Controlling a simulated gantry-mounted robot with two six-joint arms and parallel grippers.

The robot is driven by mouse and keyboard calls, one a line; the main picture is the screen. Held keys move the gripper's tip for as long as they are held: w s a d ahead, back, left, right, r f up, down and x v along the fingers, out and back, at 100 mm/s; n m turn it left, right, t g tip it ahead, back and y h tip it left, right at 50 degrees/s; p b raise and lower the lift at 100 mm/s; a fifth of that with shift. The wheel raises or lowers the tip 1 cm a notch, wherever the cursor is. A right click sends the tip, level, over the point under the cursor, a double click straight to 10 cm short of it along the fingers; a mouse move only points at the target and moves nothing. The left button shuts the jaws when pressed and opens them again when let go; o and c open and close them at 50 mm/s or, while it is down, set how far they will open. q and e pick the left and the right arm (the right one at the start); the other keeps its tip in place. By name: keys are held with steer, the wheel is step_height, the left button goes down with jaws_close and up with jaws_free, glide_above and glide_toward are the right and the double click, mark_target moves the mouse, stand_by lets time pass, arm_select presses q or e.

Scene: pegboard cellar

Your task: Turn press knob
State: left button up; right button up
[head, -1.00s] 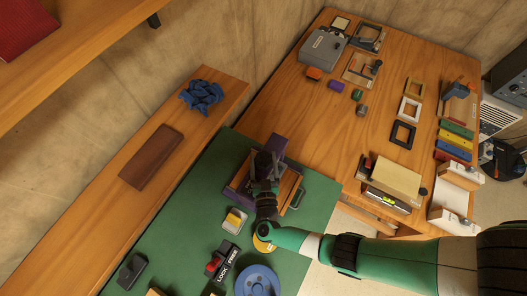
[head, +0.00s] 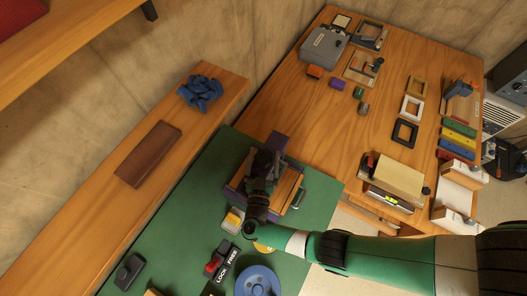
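A small press with a purple frame (head: 280,141) and a wooden body (head: 287,187) stands on the green mat (head: 318,193). A dark handle sits at its right side. My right gripper (head: 268,164) is dark and lies over the middle of the press. It covers the press knob, so I cannot see the knob. I cannot tell whether the fingers touch the knob or whether they are open or shut. My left gripper is not in view.
A red-handled LOCK/FREE switch (head: 220,261), a small tray with a yellow piece (head: 233,220) and a blue disc (head: 257,282) are close to my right arm. A dark block (head: 129,271) lies at left. A wooden table (head: 330,120) with several items stands behind.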

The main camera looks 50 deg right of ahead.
steer(key=shift+o, duration=0.2)
steer(key=v, duration=1.1)
steer(key=shift+s+a, duration=0.2)
steer(key=shift+s, duration=0.05)
